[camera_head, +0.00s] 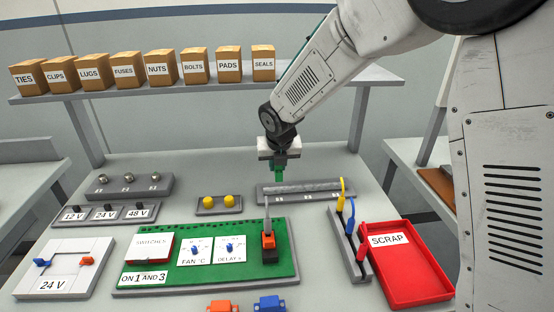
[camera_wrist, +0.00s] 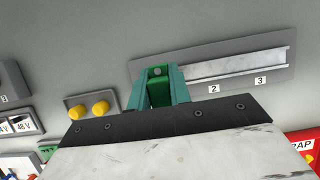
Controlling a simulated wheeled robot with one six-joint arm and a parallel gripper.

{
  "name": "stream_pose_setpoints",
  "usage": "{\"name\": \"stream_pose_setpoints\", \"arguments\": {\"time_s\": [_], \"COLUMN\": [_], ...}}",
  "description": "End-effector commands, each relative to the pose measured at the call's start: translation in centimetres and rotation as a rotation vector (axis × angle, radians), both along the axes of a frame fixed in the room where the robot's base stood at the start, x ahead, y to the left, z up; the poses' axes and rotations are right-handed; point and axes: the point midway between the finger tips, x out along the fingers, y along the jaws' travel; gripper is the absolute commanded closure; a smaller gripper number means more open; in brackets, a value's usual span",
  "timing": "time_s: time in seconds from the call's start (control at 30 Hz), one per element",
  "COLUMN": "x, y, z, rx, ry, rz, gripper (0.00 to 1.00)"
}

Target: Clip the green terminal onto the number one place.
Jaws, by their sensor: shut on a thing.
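My gripper (camera_head: 280,161) is shut on the green terminal (camera_head: 280,175) and holds it upright, jaws pointing down. In the wrist view the terminal (camera_wrist: 158,86) sits between the two teal fingers of my gripper (camera_wrist: 158,92). The metal rail (camera_head: 318,187) lies on a grey base behind the green board. In the wrist view the rail (camera_wrist: 240,64) runs right from the terminal, with labels 2 (camera_wrist: 214,89) and 3 (camera_wrist: 261,81) below it. The number one label is hidden there by my gripper. The terminal appears just over the rail's left end; contact cannot be told.
Yellow knobs (camera_head: 229,201) on a grey block stand left of the rail. The green board (camera_head: 210,284) with an orange-topped lever (camera_head: 268,241) lies in front. Upright yellow, blue and red-handled tools and the red scrap tray (camera_head: 408,277) are at the right. The table behind the rail is clear.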

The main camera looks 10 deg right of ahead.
Motion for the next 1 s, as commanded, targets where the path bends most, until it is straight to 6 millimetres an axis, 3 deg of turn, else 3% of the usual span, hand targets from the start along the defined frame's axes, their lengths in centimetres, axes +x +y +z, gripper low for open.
{"name": "stream_pose_setpoints", "arguments": {"time_s": [0.4,1.0], "x": [0.0,-0.1], "y": [0.0,0.0], "z": [-3.5,-3.9], "rx": [0.000,0.000], "ry": [0.002,0.001], "rz": [0.000,0.000], "gripper": [1.00,1.00]}}
